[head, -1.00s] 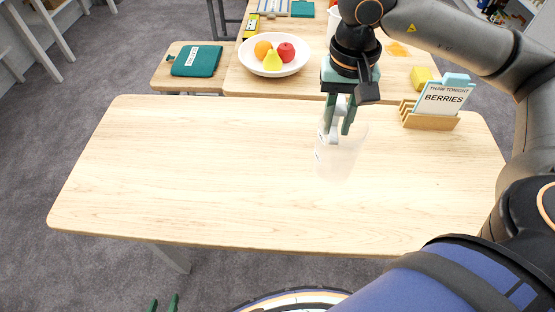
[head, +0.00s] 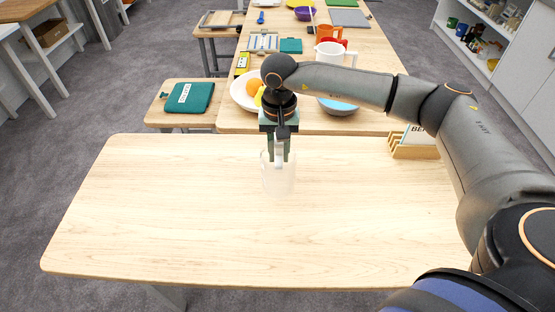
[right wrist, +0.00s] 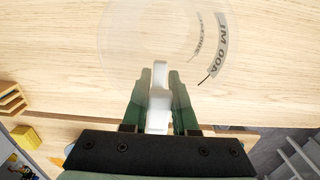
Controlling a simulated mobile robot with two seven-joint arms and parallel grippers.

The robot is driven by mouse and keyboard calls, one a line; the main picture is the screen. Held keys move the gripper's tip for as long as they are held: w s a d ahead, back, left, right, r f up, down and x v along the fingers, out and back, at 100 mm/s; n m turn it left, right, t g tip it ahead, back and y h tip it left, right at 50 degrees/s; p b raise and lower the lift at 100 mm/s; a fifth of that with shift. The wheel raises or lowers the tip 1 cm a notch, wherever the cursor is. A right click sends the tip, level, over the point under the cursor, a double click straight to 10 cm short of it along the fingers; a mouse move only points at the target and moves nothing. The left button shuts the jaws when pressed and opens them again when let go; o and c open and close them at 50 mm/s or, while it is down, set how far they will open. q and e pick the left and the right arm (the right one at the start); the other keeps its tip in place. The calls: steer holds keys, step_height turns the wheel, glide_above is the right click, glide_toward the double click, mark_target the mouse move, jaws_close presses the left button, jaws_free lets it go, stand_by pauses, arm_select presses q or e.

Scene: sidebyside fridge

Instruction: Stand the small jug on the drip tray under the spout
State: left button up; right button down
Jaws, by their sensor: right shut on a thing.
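The small jug (head: 279,180) is clear and translucent. It is upright over the middle of the near wooden table in the head view; I cannot tell whether its base touches the wood. My right gripper (head: 279,158) points down and is shut on its pale handle (right wrist: 158,105). In the right wrist view the jug's round body (right wrist: 150,45), with "400 ML" print, shows just beyond the fingers (right wrist: 158,80). The drip tray and the spout are not seen in any view. My left gripper is out of view.
The near table (head: 150,220) is otherwise largely clear. A wooden card rack (head: 415,150) stands at its right back. Behind, a second table holds a white fruit bowl (head: 242,96), a blue bowl (head: 340,106), a white jug (head: 328,52) and a purple bowl (head: 305,13).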

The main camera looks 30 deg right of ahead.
mark_target(278, 162)
steer(key=shift+w+f, duration=0.2)
steer(key=shift+f, duration=0.05)
steer(key=shift+w+f+p, duration=0.1)
steer(key=shift+f+p, duration=0.25)
steer(key=shift+f, duration=1.25)
steer(key=shift+f, duration=0.2)
steer(key=c, duration=0.7)
jaws_free()
steer(key=shift+r, duration=0.1)
